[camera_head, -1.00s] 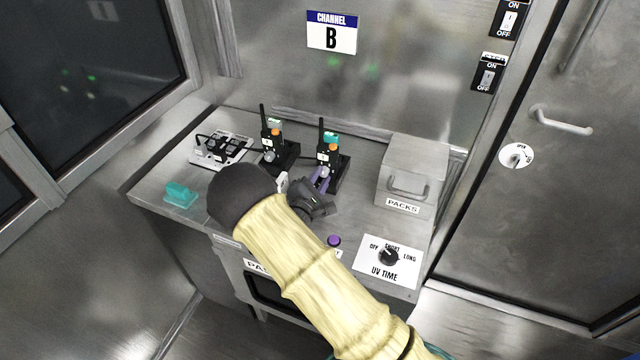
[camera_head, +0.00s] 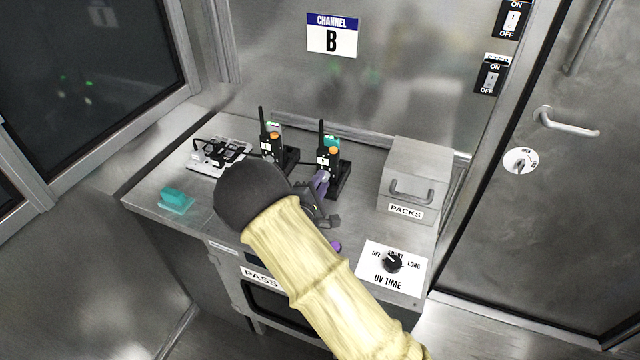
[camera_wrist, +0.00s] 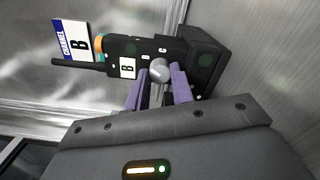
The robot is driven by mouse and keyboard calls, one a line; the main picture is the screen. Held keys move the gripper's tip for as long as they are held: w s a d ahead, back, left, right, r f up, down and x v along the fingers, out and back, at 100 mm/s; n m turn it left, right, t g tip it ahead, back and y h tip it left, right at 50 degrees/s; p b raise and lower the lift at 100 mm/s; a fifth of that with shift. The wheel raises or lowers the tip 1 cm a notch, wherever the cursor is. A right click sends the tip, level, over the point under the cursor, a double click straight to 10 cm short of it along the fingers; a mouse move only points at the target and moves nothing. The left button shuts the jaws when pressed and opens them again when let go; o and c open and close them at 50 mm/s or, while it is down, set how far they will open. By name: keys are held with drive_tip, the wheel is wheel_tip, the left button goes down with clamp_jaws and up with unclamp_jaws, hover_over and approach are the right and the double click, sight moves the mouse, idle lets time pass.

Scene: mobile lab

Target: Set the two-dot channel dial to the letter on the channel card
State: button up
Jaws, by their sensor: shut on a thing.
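The channel card (camera_head: 332,36) on the back wall reads B; it also shows in the wrist view (camera_wrist: 72,42). A black radio (camera_head: 327,155) with an antenna and an orange knob stands in a dock, the right one of two. It fills the top of the wrist view (camera_wrist: 125,47), with a white B label on it. My gripper (camera_head: 321,182) is at its front. In the wrist view its purple fingers (camera_wrist: 161,80) are shut on the grey round dial (camera_wrist: 159,69). Small letters sit above the dial; its exact pointing is unclear. I cannot make out the dots.
A second radio (camera_head: 268,140) stands just left. A PACKS box (camera_head: 418,170) is to the right, a UV TIME dial panel (camera_head: 405,275) in front of it. A black device (camera_head: 215,155) and a teal block (camera_head: 173,197) are at the left.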

drive_tip(key=o, duration=0.7)
drive_tip(key=b+v, duration=0.1)
drive_tip(key=v, duration=1.6)
drive_tip(key=shift+s+a+b, duration=0.1)
drive_tip(key=shift+s+b, duration=0.1)
drive_tip(key=shift+b, duration=0.15)
